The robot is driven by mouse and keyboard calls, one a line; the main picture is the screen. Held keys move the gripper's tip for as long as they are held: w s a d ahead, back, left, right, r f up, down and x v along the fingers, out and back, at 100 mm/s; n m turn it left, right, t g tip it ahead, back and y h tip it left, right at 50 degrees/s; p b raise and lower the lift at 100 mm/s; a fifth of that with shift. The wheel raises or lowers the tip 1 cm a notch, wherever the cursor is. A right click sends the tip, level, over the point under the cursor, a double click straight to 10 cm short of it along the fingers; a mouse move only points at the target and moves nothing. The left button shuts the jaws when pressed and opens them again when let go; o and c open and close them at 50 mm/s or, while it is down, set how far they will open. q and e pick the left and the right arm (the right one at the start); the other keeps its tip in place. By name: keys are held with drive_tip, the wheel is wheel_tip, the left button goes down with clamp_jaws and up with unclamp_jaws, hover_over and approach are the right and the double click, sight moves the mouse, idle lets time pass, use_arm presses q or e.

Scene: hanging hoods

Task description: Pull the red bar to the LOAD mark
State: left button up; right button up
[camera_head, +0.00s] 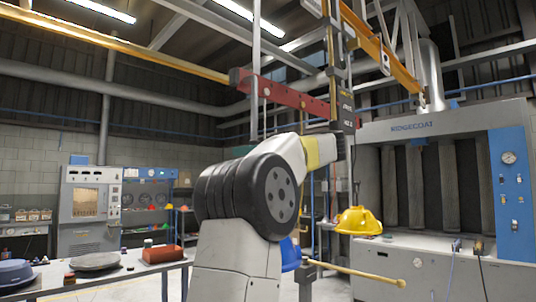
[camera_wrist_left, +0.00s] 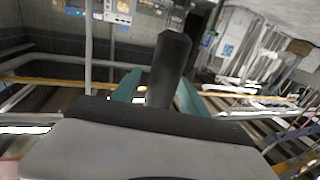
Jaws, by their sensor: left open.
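The red bar (camera_head: 298,99) hangs high in the head view, running from upper left towards the middle. Its right end meets a dark upright piece (camera_head: 343,103) with small yellow lettering that I cannot read. I cannot make out the LOAD mark. My left arm rises from below to this upright; its fingertips cannot be told apart there. In the left wrist view my left gripper (camera_wrist_left: 158,92) is open, with teal fingers on either side of a dark post (camera_wrist_left: 170,62). I cannot tell whether they touch it. My right gripper is out of view.
A yellow hood (camera_head: 358,221) hangs below the dark upright. A yellow overhead beam (camera_head: 378,50) runs above to the right. The grey booth (camera_head: 440,135) stands at right, and a table (camera_head: 120,270) with several items is at lower left. A yellow rod (camera_head: 358,273) lies low in front.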

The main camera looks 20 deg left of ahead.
use_arm(q)
drive_tip(key=shift+a, duration=0.5)
clamp_jaws()
drive_tip(key=shift+w, duration=0.1)
idle(1.0)
